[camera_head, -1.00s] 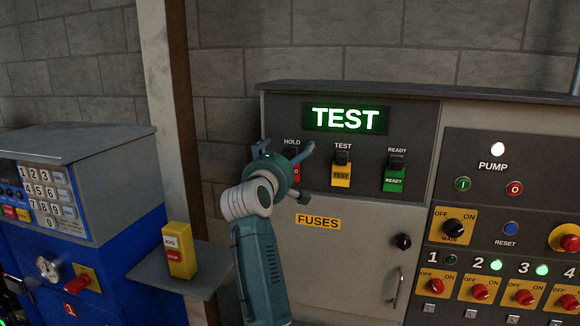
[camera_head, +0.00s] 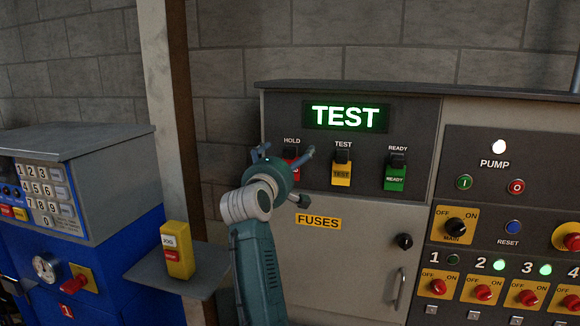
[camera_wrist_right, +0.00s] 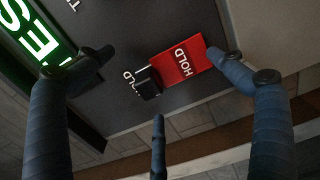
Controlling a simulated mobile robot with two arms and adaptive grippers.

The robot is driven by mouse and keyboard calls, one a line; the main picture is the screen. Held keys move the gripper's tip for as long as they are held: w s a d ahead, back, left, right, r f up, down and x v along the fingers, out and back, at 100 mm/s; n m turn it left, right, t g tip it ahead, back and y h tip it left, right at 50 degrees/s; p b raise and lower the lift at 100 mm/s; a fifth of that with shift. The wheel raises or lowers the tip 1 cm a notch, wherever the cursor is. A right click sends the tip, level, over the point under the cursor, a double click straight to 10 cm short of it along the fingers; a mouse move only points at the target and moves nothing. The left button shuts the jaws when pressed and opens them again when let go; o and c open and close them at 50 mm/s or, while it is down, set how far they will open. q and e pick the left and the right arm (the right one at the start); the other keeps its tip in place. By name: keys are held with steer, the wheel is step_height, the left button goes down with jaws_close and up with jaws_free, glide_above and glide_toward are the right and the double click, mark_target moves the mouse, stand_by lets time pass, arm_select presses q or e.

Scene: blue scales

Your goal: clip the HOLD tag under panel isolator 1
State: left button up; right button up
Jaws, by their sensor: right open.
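The red HOLD tag (camera_wrist_right: 183,62) hangs from a black clip (camera_wrist_right: 148,84) under the HOLD label on the grey board. In the head view the HOLD tag (camera_head: 291,171) is mostly hidden by my right gripper (camera_head: 284,154). In the right wrist view my right gripper (camera_wrist_right: 150,65) is open, its fingers spread around the tag; one fingertip overlaps the tag's edge, and I cannot tell whether it touches. Panel isolator 1 (camera_head: 437,286) is a red knob on a yellow OFF/ON plate at the lower right. A small pale hasp (camera_head: 431,309) sits below it. My left gripper is not in view.
The yellow TEST tag (camera_head: 341,173) and green READY tag (camera_head: 394,178) hang to the right.

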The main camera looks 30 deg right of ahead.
stand_by(0.4)
steer(key=shift+b, duration=0.5)
steer(key=shift+r, duration=0.15)
jaws_close()
steer(key=shift+s+a, duration=0.1)
steer(key=shift+a, duration=0.05)
steer(key=shift+b+v, duration=1.25)
steer(key=shift+v, duration=1.6)
steer(key=shift+f, duration=0.25)
